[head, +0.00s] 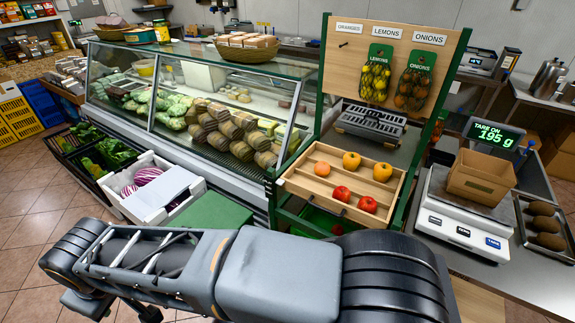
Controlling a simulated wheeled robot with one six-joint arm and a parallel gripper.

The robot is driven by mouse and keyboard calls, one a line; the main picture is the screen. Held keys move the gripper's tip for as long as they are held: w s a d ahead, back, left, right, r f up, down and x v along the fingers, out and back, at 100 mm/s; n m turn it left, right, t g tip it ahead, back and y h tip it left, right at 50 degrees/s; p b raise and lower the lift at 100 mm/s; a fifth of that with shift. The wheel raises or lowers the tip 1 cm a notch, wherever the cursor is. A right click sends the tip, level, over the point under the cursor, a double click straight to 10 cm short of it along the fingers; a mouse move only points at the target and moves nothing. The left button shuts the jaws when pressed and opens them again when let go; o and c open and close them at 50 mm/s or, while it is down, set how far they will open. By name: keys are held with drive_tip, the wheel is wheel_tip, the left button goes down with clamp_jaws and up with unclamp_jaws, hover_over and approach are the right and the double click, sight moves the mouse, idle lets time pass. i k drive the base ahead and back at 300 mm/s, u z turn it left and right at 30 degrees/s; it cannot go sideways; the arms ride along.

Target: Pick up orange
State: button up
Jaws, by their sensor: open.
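An orange (322,169), small and round, sits at the back left of a slatted wooden tray (310,189) on the green-framed stand. Two yellow-orange fruits (351,160) lie to its right, apart from it. Two red fruits (341,193) lie nearer the tray's front edge. My arm crosses the bottom of the head view, in front of and below the tray. My gripper is not in view, so its place relative to the orange does not show.
A board behind the tray bears hanging nets of lemons (375,82) and onions (412,89). A scale (468,215) with a cardboard box (481,177) stands to the right. A glass display case (200,90) is at left. A grey rack (371,122) sits behind the tray.

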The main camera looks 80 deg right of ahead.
sight(322, 169)
drive_tip(key=i, duration=0.3)
drive_tip(key=z, duration=3.15)
drive_tip(key=i, duration=0.5)
drive_tip(key=z, duration=0.1)
